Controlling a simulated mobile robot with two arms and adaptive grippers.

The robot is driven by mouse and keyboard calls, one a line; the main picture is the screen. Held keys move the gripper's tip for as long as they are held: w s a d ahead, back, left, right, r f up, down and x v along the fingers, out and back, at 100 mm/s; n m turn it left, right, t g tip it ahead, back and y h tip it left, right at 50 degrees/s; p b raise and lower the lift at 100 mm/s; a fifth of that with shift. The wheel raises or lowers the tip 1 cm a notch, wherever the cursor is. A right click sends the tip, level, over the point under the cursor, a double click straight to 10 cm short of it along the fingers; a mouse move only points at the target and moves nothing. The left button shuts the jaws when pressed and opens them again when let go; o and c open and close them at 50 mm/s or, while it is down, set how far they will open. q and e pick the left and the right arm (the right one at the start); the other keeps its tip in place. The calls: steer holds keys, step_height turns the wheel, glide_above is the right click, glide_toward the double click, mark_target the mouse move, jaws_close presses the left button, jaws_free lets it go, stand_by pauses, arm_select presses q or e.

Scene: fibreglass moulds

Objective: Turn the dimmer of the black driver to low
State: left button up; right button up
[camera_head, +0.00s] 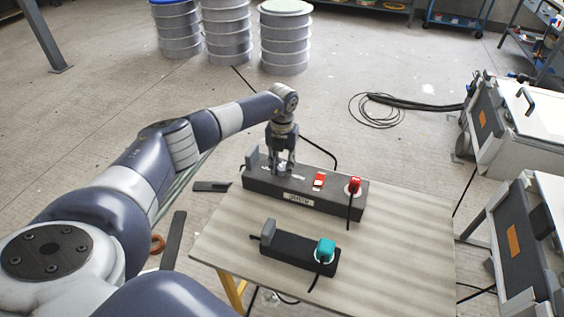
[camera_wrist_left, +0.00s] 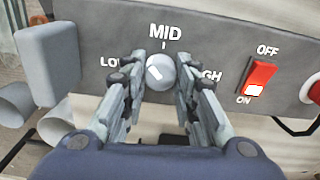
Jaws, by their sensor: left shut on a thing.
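A long dark grey-black driver box (camera_head: 265,184) lies along the far edge of the table, with a red switch and a red plug on its top. My left gripper (camera_head: 284,168) points down onto its left part. In the left wrist view, the round pale dimmer knob (camera_wrist_left: 161,72) sits between the two fingers of the left gripper (camera_wrist_left: 160,64), which is shut on it. MID is printed above the knob; LOW, at left, and HIGH, at right, are partly hidden by the fingers. A light mark shows on the knob's left side. My right gripper is not in view.
The red switch (camera_wrist_left: 260,78) is right of the knob, between OFF and ON. A smaller black box (camera_head: 292,252) with a teal plug (camera_head: 324,250) lies nearer on the table (camera_head: 400,230). A grey upright block (camera_wrist_left: 50,62) stands left of the knob. The table's right side is clear.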

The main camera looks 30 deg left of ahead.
mark_target(282, 167)
arm_select(q)
steer(key=n+p, duration=0.2)
steer(key=n, duration=0.2)
steer(key=shift+r+n, duration=0.15)
steer(key=shift+n, duration=0.15)
steer(key=shift+n+p, duration=0.9)
steer(key=shift+n, duration=1.3)
steer(key=o, duration=1.1)
step_height(282, 167, up, 12)
steer(key=shift+f, duration=0.1)
